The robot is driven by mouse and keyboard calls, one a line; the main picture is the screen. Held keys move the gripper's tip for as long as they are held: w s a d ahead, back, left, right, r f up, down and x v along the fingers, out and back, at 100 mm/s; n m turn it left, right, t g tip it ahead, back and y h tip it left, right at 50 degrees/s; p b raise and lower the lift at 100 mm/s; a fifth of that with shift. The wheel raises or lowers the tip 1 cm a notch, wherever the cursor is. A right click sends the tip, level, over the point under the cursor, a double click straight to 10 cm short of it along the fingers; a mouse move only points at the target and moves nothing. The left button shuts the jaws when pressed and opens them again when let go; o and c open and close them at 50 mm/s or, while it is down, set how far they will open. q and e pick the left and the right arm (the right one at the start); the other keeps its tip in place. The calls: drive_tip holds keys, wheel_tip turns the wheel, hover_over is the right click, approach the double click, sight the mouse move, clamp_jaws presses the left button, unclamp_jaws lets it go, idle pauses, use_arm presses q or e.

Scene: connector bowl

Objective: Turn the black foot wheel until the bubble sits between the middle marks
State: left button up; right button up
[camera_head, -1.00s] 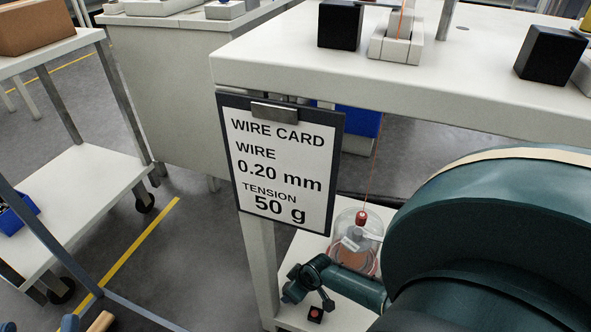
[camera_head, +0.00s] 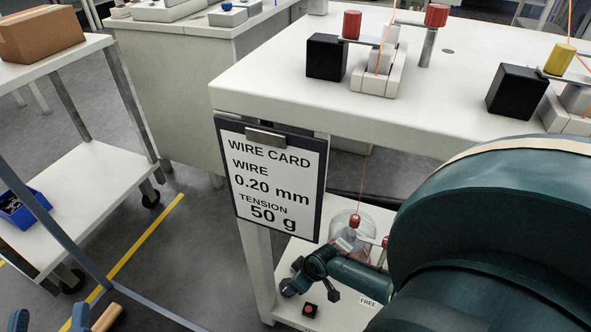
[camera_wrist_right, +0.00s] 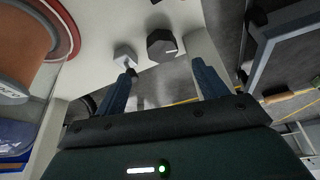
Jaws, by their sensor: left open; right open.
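My left gripper (camera_head: 49,320) shows at the bottom left edge of the head view, its blue fingers apart and partly cut off by the frame. In the right wrist view my right gripper (camera_wrist_right: 163,70) is open, with nothing between its blue fingers. A dark faceted knob-like piece (camera_wrist_right: 160,45) lies beyond its fingertips on a white surface. A silver faceted piece (camera_wrist_right: 124,53) is just left of it. I cannot tell whether the dark piece is the black foot wheel. I make out no bubble or middle marks in either view.
A clipped wire card (camera_head: 271,180) hangs at the white table's (camera_head: 235,97) front corner. Black blocks (camera_head: 326,58) and red cylinders (camera_head: 351,24) stand on top. A glass dome (camera_head: 352,232) and a red-topped button box (camera_head: 310,310) are on the lower shelf. A cart (camera_head: 75,190) stands left.

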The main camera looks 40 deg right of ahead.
use_arm(q)
wheel_tip(320, 180, down, 8)
drive_tip(key=b, duration=0.3)
use_arm(e)
drive_tip(key=f+b, duration=0.1)
drive_tip(key=f+n+b, duration=0.1)
drive_tip(key=b, duration=0.1)
drive_tip(key=f+n+b, duration=0.1)
drive_tip(key=shift+w+f+y, duration=0.2)
drive_tip(key=shift+w+y, duration=0.1)
drive_tip(key=shift+y, duration=0.1)
drive_tip(key=b+x, duration=0.3)
drive_tip(key=x, duration=0.1)
drive_tip(key=shift+w+f, duration=0.25)
drive_tip(key=shift+f, duration=0.1)
use_arm(q)
drive_tip(key=shift+w+a+r+m+t+h+b, duration=0.15)
drive_tip(key=shift+r+m+t+h, duration=0.3)
drive_tip(key=shift+r+m+h, duration=0.85)
drive_tip(key=shift+w+a+r+m+t+h+b, duration=0.15)
drive_tip(key=shift+r+m+t+h, duration=0.5)
drive_tip(key=shift+r, duration=1)
use_arm(e)
drive_tip(key=shift+w+a+f, duration=0.1)
drive_tip(key=shift+w+f, duration=0.05)
drive_tip(key=shift+f, duration=0.15)
